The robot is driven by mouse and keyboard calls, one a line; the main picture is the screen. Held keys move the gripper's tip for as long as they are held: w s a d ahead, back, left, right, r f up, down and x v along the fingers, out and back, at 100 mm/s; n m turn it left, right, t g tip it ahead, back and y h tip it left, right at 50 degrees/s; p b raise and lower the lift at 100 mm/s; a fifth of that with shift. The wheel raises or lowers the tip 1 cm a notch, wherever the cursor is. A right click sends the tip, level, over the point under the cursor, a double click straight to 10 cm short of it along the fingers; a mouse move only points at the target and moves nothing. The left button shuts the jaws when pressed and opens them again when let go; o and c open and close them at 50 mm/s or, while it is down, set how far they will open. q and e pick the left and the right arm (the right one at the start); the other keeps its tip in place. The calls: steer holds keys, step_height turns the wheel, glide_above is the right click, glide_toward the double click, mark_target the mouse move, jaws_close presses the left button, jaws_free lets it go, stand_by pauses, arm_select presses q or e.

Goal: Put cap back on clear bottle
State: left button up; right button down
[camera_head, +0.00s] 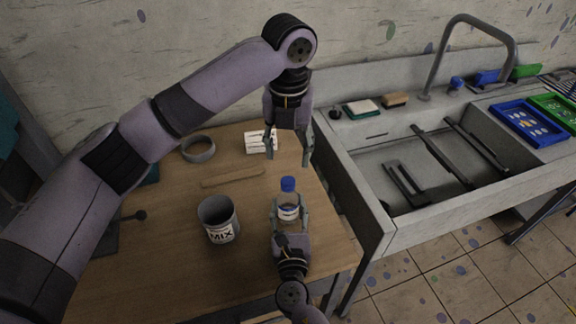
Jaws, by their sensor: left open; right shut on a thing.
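A clear bottle (289,213) with a white label stands near the right edge of the wooden table. A blue cap (288,184) shows at its top; I cannot tell whether it is fully seated. My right gripper (289,206) comes from the front and is shut on the bottle, a finger on each side of it. My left gripper (288,160) hangs above and behind the bottle. Its fingers are spread apart, pointing down, with nothing between them. It is apart from the cap.
The table (170,275) also holds a MIX can (219,222), a grey ring (198,150), a thin wooden stick (232,178) and a white card (259,141). A sink (400,190) with trays and a tap stands to the right. The table's front left is clear.

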arm_select(q)
step_height(320, 180, up, 4)
steer(key=shift+f, duration=0.1)
arm_select(e)
steer(key=c, duration=0.8)
jaws_free()
steer(key=s, duration=1.2)
steer(key=shift+d, duration=0.35)
arm_select(q)
steer(key=shift+s+f, duration=0.1)
arm_select(e)
steer(key=shift+s+f, duration=0.1)
